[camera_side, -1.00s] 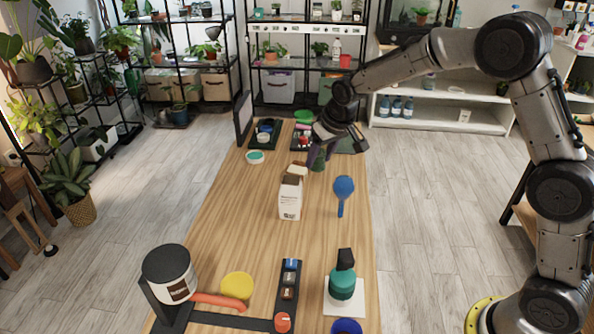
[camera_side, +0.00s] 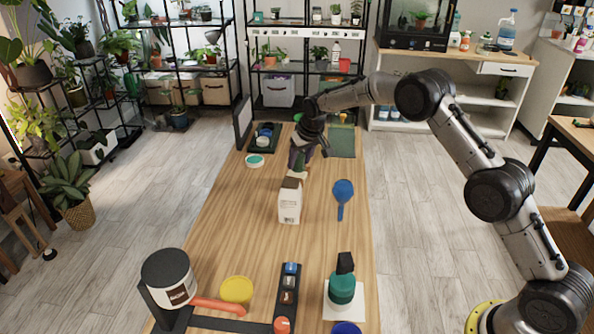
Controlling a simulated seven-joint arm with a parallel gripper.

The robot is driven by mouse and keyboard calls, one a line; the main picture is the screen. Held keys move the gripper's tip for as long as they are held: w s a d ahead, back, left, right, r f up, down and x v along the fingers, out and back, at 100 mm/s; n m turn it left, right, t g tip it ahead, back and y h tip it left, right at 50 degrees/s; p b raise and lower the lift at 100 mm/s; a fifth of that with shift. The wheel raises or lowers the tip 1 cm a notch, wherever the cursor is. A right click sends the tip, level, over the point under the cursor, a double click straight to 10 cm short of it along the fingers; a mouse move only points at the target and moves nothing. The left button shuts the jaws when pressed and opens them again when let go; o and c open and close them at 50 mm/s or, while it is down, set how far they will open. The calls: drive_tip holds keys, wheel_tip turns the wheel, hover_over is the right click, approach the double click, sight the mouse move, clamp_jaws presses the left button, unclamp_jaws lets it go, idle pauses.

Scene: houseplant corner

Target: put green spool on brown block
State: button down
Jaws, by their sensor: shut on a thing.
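My gripper (camera_side: 300,160) is above the far middle of the wooden table, fingers pointing down, just behind a white carton. It is shut on the green spool (camera_side: 300,168), of which only a small part shows between the dark fingers. The brown block (camera_side: 297,175) shows as a small strip behind the carton's top, below the gripper; the carton hides most of it. I cannot tell whether the spool touches the block.
The white carton (camera_side: 289,206) stands close in front of the gripper. A blue paddle-shaped thing (camera_side: 342,192) lies to its right, and a round teal-topped tin (camera_side: 254,160) to its left. A teal bottle (camera_side: 342,288) and a large can (camera_side: 168,277) stand at the near end.

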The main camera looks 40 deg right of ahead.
sight(297, 170)
drive_tip(key=shift+w+f, duration=0.8)
drive_tip(key=shift+f, duration=1.5)
drive_tip(key=shift+f, duration=0.2)
drive_tip(key=shift+c, duration=1.4)
unclamp_jaws()
drive_tip(key=shift+s, duration=0.1)
drive_tip(key=shift+r, duration=0.1)
